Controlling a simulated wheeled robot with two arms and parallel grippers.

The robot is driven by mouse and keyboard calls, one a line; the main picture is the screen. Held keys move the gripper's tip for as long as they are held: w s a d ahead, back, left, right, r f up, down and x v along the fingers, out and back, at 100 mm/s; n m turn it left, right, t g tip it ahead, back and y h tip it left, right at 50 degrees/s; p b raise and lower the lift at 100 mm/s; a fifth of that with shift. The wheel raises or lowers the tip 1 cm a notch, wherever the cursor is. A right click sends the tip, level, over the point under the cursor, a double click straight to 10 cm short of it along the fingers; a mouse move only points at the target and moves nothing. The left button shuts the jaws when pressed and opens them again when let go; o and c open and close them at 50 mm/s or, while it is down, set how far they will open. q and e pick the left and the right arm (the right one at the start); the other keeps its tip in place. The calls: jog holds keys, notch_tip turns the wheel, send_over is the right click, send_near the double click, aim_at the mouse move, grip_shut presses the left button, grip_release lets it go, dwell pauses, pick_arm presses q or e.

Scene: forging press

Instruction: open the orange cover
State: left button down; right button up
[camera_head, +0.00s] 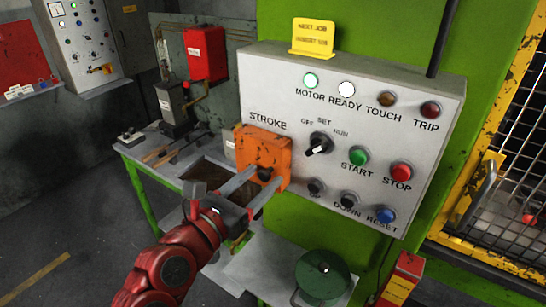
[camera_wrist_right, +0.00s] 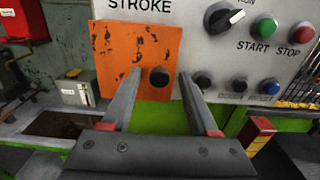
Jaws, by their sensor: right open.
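The orange cover (camera_head: 264,147) is shut flat on the grey control panel, under the word STROKE. It is scuffed and has a round black knob (camera_head: 265,173) low on its face. The cover (camera_wrist_right: 137,50) and knob (camera_wrist_right: 159,77) also show in the right wrist view. My right gripper (camera_head: 263,179) is open, its two grey fingers pointing at the cover. In the wrist view the knob appears between the fingertips (camera_wrist_right: 158,76). I cannot tell whether the tips touch the cover. What is behind the cover is hidden. My left gripper is not in view.
The panel (camera_head: 420,205) carries a selector switch (camera_head: 319,144), a green START button (camera_head: 358,156), a red STOP button (camera_head: 401,171) and other buttons close right of the cover. A green round lidded container (camera_head: 322,277) stands below. A workbench (camera_head: 150,155) with tools is at left.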

jog(key=shift+w+d, duration=0.1)
jog(key=shift+w, duration=0.15)
jog(key=shift+s, duration=0.1)
jog(key=shift+s+r, duration=0.1)
jog(key=shift+c, duration=0.4)
grip_shut()
dwell(0.8)
